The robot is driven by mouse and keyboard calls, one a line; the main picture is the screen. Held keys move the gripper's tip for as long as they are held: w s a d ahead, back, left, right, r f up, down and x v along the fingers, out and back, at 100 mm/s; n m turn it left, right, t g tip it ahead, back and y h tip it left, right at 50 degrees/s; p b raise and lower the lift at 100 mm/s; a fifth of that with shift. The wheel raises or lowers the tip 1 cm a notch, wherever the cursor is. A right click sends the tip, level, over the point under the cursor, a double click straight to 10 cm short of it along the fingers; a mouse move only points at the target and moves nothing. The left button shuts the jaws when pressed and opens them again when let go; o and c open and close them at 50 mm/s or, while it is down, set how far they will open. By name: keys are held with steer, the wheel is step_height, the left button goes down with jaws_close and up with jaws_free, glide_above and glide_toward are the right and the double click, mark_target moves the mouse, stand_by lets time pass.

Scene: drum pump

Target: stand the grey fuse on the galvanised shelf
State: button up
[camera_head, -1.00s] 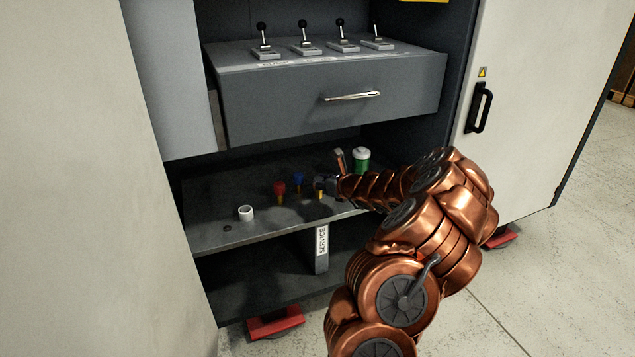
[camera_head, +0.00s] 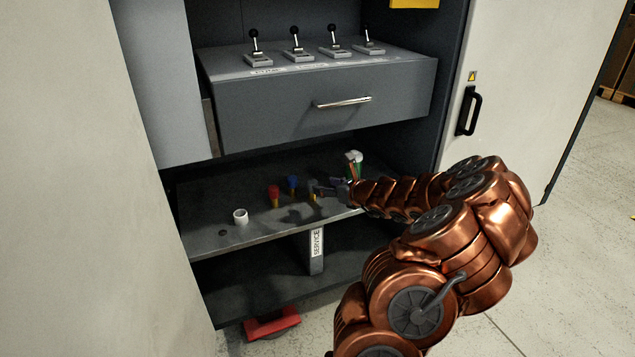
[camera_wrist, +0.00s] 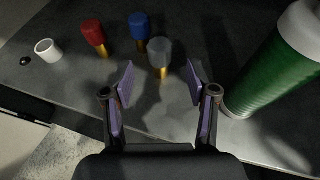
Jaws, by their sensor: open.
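The grey fuse (camera_wrist: 159,53) has a grey cap and a brass lower end, and stands upright on the dark metal shelf (camera_wrist: 75,108). In the head view the fuse (camera_head: 312,189) is small, with my gripper (camera_head: 330,187) just to its right. In the wrist view my gripper (camera_wrist: 159,84) is open and empty, its purple-padded fingers apart. The fuse appears just beyond the fingertips, roughly midway between them; I cannot tell whether it is within their reach. The shelf also shows in the head view (camera_head: 205,215), marked by a SERVICE label.
A red fuse (camera_wrist: 94,35) and a blue fuse (camera_wrist: 139,27) stand close to the grey one. A white ring (camera_wrist: 48,50) and a dark hole lie farther left. A green-and-white cylinder (camera_wrist: 272,75) stands right of my gripper. A drawer unit (camera_head: 325,110) hangs above.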

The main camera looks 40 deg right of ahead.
steer(key=shift+p+v, duration=0.6)
steer(key=shift+v, duration=1.75)
steer(key=w+a+r+n+y, duration=0.2)
steer(key=a+n, duration=0.1)
steer(key=a, duration=0.4)
steer(key=w+a+r+n+g+y, duration=0.1)
steer(key=w+a+r+n+y, duration=0.1)
steer(key=a+n, duration=0.3)
steer(key=w+a+r+n+y, duration=0.2)
steer(key=a, duration=0.6)
steer(key=s+a+r+n+g+y, duration=0.1)
steer(key=s+a+n+g+y, duration=0.15)
steer(key=a+n, duration=0.45)
steer(key=s+a+n+g+y, duration=0.2)
steer(key=s+a+n+g, duration=0.15)
steer(key=a, duration=0.85)
steer(key=s+a+f+n+g+h, duration=0.25)
steer(key=s+a+n+g, duration=0.6)
steer(key=s, duration=0.45)
steer(key=s+d+n+g+h, duration=0.1)
steer(key=s+d+n+h, duration=0.1)
steer(key=s, duration=0.6)
steer(key=s+d+f+n+g+h, duration=0.1)
steer(key=s+d+n+h, duration=0.2)
steer(key=s, duration=0.6)
steer(key=n+h, duration=0.2)
steer(key=n, duration=0.1)
steer(key=shift+d+f, duration=0.2)
steer(key=shift+d, duration=0.05)
